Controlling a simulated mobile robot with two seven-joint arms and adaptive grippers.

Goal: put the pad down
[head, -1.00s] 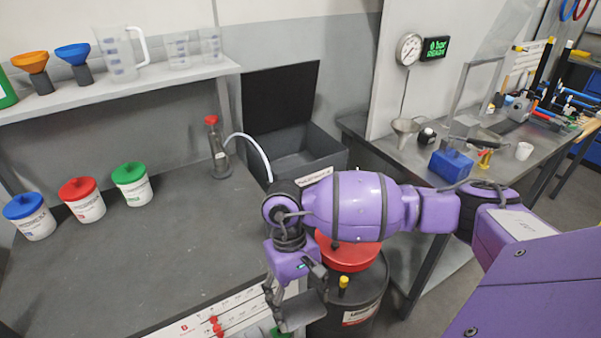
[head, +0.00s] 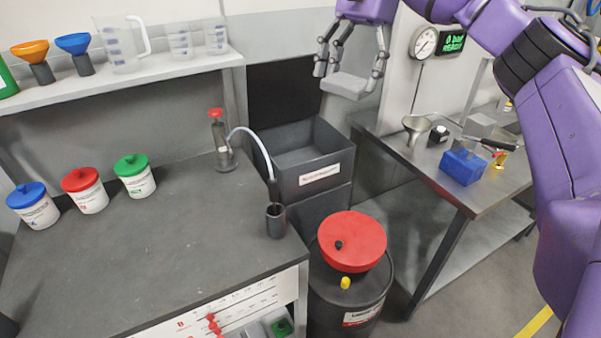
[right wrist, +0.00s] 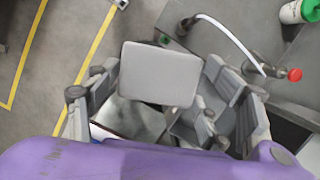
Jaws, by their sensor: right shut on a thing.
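The pad (head: 346,86) is a light grey, rounded block. My right gripper (head: 350,74) points down at the top of the head view and is shut on the pad, with fingers at both its sides. The pad is in the air, in front of the wall in the picture and above the open grey bin. In the right wrist view the pad (right wrist: 160,74) shows its flat face between the fingers (right wrist: 170,95). My left gripper is not in view.
The open grey bin (head: 318,180) stands beside the dark bench (head: 150,250). A drum with a red lid (head: 352,242) stands in front. A metal table (head: 425,168) at right bears a funnel (head: 416,128) and a blue block (head: 462,167). Much of the bench top is bare.

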